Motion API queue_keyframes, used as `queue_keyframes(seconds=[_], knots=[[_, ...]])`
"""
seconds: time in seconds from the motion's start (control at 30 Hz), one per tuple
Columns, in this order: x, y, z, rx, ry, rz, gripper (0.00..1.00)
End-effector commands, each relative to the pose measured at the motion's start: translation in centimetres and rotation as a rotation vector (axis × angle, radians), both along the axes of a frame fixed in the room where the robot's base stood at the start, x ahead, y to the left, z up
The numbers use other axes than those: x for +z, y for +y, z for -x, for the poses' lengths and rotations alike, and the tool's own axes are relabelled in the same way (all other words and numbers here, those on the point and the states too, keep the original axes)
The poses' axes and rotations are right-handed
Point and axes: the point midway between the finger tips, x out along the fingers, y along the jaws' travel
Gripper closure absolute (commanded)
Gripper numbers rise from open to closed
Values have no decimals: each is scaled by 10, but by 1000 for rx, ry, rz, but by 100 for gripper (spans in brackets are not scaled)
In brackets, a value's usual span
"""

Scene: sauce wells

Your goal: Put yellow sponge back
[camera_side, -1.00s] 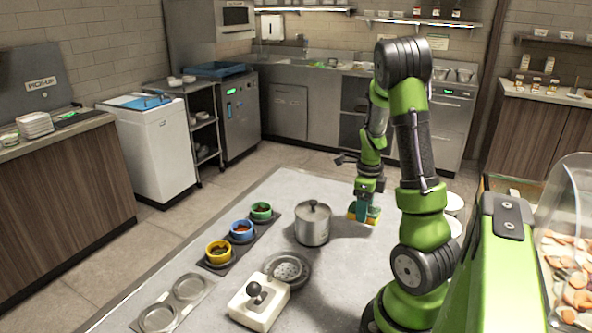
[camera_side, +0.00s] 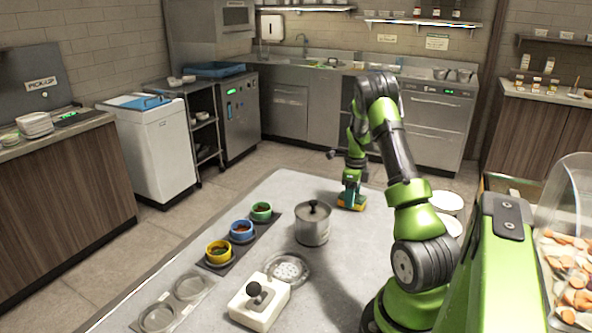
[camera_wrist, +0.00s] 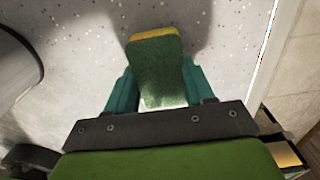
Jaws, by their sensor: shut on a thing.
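The sponge (camera_wrist: 156,68) has a yellow layer and a green layer. In the wrist view it sits between the two teal fingers of my gripper (camera_wrist: 158,92), which is shut on it. In the side view the yellow sponge (camera_side: 351,204) shows at the tips of my gripper (camera_side: 351,196), low over the far part of the grey table. I cannot tell whether the sponge touches the table.
A lidded metal pot (camera_side: 312,226) stands left of and nearer than the sponge. A dark tray holds green, blue and yellow sauce cups (camera_side: 218,253). A white box with a black knob (camera_side: 259,303) sits in front. The table's far edge is close to my gripper.

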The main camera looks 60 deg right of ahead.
Motion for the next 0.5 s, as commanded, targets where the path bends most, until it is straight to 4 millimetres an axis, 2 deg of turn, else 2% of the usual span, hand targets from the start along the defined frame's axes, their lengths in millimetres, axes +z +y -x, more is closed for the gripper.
queue_keyframes(seconds=[0.37, 0.4, 0.5], knots=[[-5, 0, 0, 0, 1, 1, 76], [-4, 0, 0, 0, 0, 1, 41], [-4, 0, 0, 0, 0, 1, 26]])
